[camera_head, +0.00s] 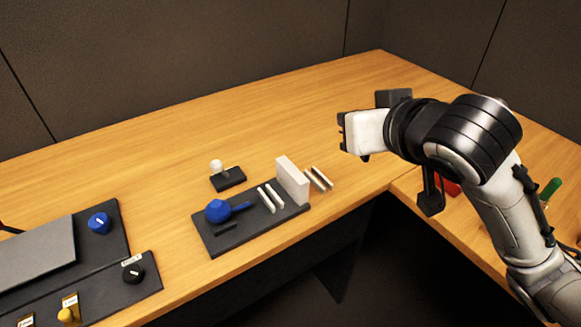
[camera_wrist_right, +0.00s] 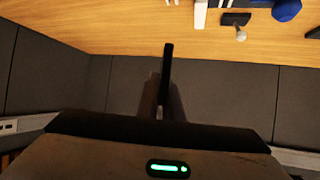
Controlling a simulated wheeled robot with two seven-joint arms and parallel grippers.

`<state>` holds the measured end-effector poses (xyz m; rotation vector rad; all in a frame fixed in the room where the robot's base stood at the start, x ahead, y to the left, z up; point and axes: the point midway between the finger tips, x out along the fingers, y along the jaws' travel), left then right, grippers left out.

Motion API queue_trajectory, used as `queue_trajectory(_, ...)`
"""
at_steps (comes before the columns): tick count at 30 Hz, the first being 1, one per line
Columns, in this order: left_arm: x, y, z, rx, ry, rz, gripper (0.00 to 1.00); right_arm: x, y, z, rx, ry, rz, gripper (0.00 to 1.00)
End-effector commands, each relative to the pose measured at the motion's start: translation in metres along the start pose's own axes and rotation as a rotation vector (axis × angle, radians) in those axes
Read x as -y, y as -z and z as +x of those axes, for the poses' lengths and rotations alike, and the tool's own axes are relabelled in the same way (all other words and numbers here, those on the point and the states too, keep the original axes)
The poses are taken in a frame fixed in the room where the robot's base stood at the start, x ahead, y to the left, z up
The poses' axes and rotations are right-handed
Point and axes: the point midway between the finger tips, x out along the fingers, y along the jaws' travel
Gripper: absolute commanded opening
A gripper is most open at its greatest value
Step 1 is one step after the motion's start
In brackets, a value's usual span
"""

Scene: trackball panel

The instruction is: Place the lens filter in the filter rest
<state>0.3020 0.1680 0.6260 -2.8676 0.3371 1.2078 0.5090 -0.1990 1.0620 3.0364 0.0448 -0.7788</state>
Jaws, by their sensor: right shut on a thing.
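My right gripper (camera_head: 343,132) is raised above the desk, to the right of and behind the dark panel. In the right wrist view my right gripper (camera_wrist_right: 161,95) is shut on a thin dark piece (camera_wrist_right: 168,62), seen edge-on, which I take for the lens filter. In the head view the piece cannot be clearly told from the dark fingers. Two pairs of thin pale rails stand by a white upright block: one pair (camera_head: 270,198) on the panel, the other (camera_head: 319,178) just right of the block. I cannot tell which is the filter rest. My left gripper is out of view.
The dark panel (camera_head: 225,243) bears a blue ball (camera_head: 217,211) and the white block (camera_head: 292,180). A white-knobbed dark base (camera_head: 228,179) stands behind it. Knobbed panels fill the front left. Red and green items lie at right. The desk's back is clear.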

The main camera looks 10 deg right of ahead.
Motion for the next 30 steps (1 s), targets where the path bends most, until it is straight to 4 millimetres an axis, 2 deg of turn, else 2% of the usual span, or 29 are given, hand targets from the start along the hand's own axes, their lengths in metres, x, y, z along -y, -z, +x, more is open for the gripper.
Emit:
queue_trajectory(5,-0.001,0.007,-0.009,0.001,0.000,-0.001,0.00,0.014,0.000,0.054,0.011,0.096,-0.057,0.00)
queue_trajectory(9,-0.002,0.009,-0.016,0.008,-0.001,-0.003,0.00,0.023,-0.010,0.109,0.013,0.186,-0.108,0.00)
queue_trajectory(12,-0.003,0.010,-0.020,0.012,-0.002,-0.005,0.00,0.022,-0.019,0.143,0.010,0.234,-0.134,0.00)
queue_trajectory(15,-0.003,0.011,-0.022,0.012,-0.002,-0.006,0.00,0.016,-0.028,0.167,0.008,0.260,-0.146,0.00)
queue_trajectory(20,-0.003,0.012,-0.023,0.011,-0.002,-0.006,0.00,0.007,-0.038,0.186,0.004,0.277,-0.153,0.00)
queue_trajectory(27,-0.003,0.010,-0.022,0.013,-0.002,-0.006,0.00,0.007,-0.078,0.208,0.005,0.280,-0.153,0.00)
queue_trajectory(30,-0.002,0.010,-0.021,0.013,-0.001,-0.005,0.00,0.007,-0.088,0.214,0.003,0.280,-0.154,0.00)
